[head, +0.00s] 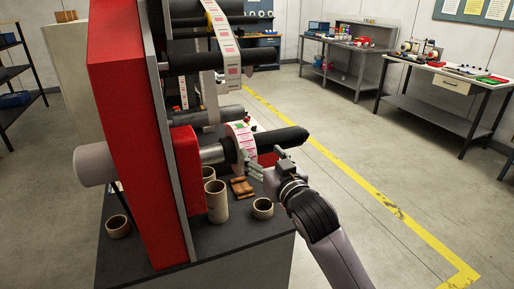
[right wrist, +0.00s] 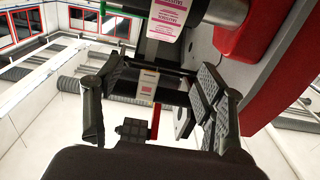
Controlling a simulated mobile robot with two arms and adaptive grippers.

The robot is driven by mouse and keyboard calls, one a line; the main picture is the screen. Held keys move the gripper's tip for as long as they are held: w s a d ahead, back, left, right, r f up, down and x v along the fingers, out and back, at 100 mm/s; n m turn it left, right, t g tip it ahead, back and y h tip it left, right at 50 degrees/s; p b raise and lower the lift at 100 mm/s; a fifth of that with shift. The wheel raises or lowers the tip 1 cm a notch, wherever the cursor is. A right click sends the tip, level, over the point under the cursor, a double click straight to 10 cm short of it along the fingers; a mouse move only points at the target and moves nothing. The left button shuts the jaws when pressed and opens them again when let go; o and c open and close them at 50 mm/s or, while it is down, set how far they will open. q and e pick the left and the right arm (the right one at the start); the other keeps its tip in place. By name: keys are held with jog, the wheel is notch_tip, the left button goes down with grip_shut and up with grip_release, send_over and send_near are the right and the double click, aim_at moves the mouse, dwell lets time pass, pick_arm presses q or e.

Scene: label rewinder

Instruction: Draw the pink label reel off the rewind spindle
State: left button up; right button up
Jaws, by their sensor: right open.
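The label reel (head: 241,141), white with pink and green printed labels, sits around the rewind spindle (head: 280,141) on the red machine. The dark end of the spindle sticks out to the right of it. My right gripper (head: 258,163) is open and empty, just below and in front of the spindle, close to the reel's lower right side. In the right wrist view its open fingers (right wrist: 158,85) show, with a pink-printed label strip (right wrist: 172,17) above and beyond them. I cannot tell whether a finger touches the reel. My left gripper is not in view.
The red machine panel (head: 122,125) stands at left on a dark bench top (head: 240,243). Cardboard cores (head: 216,203) and a small brown object (head: 242,187) lie below the spindle. Upper rollers (head: 205,60) carry the label web. The floor to the right is clear.

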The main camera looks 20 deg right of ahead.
aim_at(242, 131)
jog(key=w+p, duration=0.1)
jog(key=w, duration=0.4)
jog(key=w+p, duration=0.1)
jog(key=w, duration=0.5)
jog(key=w+p, duration=0.2)
jog(key=w, duration=0.4)
jog(key=shift+w+a, duration=0.15)
jog(key=shift+a, duration=0.2)
grip_shut()
